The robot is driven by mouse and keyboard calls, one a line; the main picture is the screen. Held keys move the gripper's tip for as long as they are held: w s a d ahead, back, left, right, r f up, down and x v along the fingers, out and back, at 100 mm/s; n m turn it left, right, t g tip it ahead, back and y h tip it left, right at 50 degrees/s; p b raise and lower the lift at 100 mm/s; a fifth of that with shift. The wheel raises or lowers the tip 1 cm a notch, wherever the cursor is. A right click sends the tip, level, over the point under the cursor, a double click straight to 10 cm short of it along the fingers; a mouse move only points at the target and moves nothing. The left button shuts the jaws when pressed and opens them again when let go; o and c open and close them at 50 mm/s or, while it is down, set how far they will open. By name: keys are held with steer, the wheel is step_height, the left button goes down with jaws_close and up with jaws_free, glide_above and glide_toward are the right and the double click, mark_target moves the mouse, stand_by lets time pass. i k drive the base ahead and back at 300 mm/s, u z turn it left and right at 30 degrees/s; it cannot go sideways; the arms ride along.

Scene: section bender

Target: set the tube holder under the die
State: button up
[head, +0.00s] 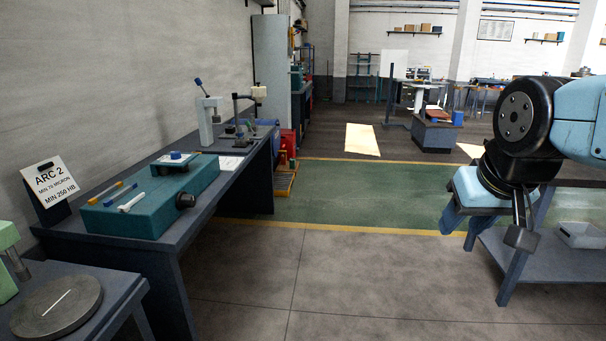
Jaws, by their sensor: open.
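My gripper (485,230) hangs at the right side of the head view, in front of a grey table. Its fingers are apart and I see nothing held between them. I cannot pick out a tube holder, a die or a section bender in this view.
A dark bench (240,172) along the left wall bears a teal box-shaped device (150,208) and a small press-like stand (209,120). A sign (53,181) reads "ARC 2". A round plate (57,304) is at the lower left. A grey tray (580,236) is at right. The middle floor is clear.

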mark_target(244, 143)
steer(key=u, duration=0.15)
steer(key=i, duration=2.2)
steer(key=u, duration=0.6)
steer(key=i, duration=1.35)
steer(key=u, duration=0.3)
